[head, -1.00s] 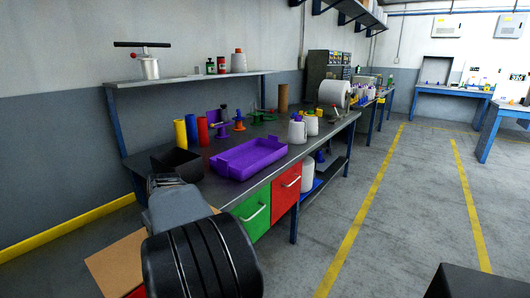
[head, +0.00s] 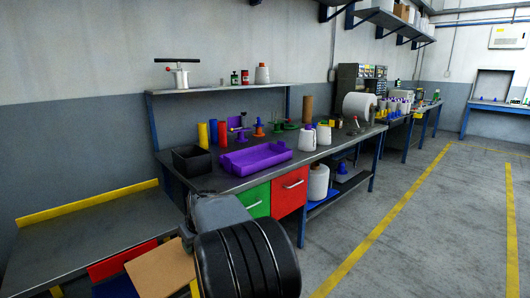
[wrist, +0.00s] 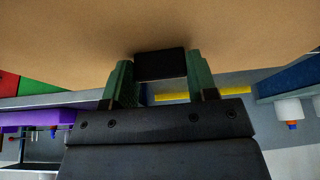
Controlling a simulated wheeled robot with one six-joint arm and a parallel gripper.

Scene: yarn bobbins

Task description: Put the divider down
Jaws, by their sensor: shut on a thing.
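The divider is a flat tan cardboard sheet (head: 160,272) at the lower left of the head view, partly hidden behind my arm. It fills the top of the wrist view (wrist: 160,25). My gripper (wrist: 160,68) is shut on the edge of the divider, with a green finger on each side of a black block. In the head view my arm hides most of the gripper. I cannot tell whether the divider touches anything below it.
A low grey bench (head: 75,232) at the left has a clear top. Red (head: 118,261) and blue pieces show beside the divider. The workbench holds a black bin (head: 191,160), a purple tray (head: 256,158) and several bobbins. Open floor (head: 440,220) lies to the right.

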